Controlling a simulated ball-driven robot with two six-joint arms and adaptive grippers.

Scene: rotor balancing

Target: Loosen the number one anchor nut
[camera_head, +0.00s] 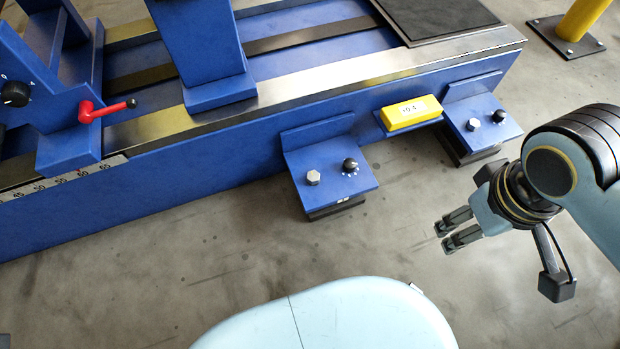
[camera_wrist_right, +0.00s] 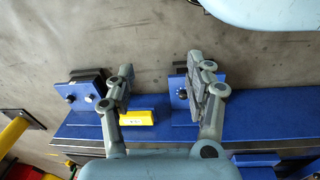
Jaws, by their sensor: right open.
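Two blue anchor feet stick out from the machine bed's near side in the head view. The middle foot (camera_head: 330,190) carries a silver hex nut (camera_head: 313,177) and a black knob (camera_head: 350,165); a small mark on its front edge is too small to read. The right foot (camera_head: 478,140) carries another hex nut (camera_head: 473,125) and a black knob (camera_head: 499,116). I cannot tell which nut is number one. My right gripper (camera_head: 445,237) is open and empty, over the floor right of the middle foot, apart from both feet. In the wrist view its fingers (camera_wrist_right: 160,68) are spread. My left gripper is not in view.
A yellow box (camera_head: 411,113) with a display sits on a ledge between the feet. The blue bed (camera_head: 190,170) runs along the back, with a red-handled lever (camera_head: 100,110) at left. A yellow post (camera_head: 582,20) stands at far right. The floor in front is clear.

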